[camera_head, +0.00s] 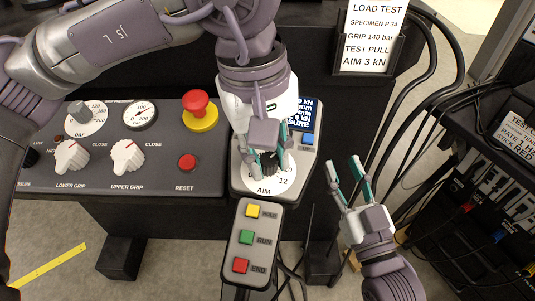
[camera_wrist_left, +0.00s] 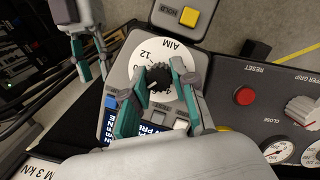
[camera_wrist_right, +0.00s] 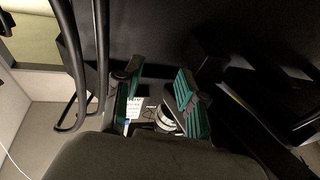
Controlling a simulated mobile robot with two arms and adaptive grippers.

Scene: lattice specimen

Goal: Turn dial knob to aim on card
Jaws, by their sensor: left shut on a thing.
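The black ribbed dial knob (camera_wrist_left: 158,78) sits at the middle of a white round scale marked AIM (camera_wrist_left: 143,58). My left gripper (camera_wrist_left: 155,85) is shut on the knob, with a teal-padded finger on each side. In the head view my left gripper (camera_head: 268,165) comes down over the dial and hides part of the knob. A white line on the knob shows in the left wrist view. The card (camera_head: 375,33) at the top reads AIM 3 kN. My right gripper (camera_head: 350,185) is open and empty, right of the panel.
Yellow, green and red buttons (camera_head: 246,238) sit on a pendant below the dial. A red emergency knob (camera_head: 199,104), a red reset button (camera_head: 187,162) and two white grip knobs (camera_head: 127,155) are on the left panel. Black cables (camera_head: 425,95) hang at the right.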

